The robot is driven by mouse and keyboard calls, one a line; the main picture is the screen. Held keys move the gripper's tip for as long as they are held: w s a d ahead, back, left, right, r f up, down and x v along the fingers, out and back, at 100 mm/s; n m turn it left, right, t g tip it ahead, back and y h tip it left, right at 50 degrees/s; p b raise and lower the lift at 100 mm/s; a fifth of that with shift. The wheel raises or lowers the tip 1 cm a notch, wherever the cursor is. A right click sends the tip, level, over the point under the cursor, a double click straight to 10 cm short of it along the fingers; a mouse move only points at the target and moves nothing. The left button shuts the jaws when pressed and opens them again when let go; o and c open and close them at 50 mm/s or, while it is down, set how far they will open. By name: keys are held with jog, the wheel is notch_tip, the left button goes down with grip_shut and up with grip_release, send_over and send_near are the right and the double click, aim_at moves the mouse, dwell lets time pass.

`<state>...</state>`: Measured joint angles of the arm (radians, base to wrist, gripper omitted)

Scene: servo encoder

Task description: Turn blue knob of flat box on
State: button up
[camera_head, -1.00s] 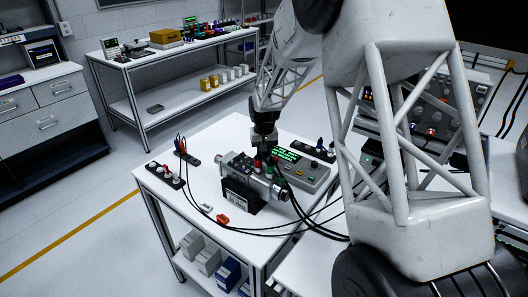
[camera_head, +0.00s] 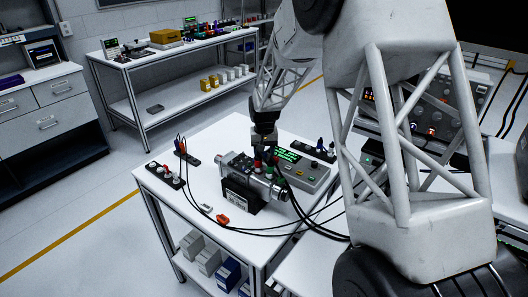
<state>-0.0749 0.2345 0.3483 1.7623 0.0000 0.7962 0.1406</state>
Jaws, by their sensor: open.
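A flat dark box (camera_head: 315,154) lies at the back right of the white table, with a blue knob (camera_head: 320,144) and a paler knob (camera_head: 332,149) standing up from it. Which way the blue knob is turned is too small to tell. My gripper (camera_head: 264,152) points down over the middle of the table, left of the flat box and apart from it. It is open, close above the red and green plugs of a grey cylindrical servo unit (camera_head: 238,163). No object shows clearly between its fingers, which are small and dark here.
A grey control box (camera_head: 312,175) with a green display stands between the servo unit and the flat box. Black cables (camera_head: 225,229) loop over the front right. Two dark strips with knobs or plugs (camera_head: 166,176) (camera_head: 188,155) lie left. The table's left front is mostly clear.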

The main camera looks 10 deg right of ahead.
aim_at(264, 153)
jog(key=shift+r, duration=3.95)
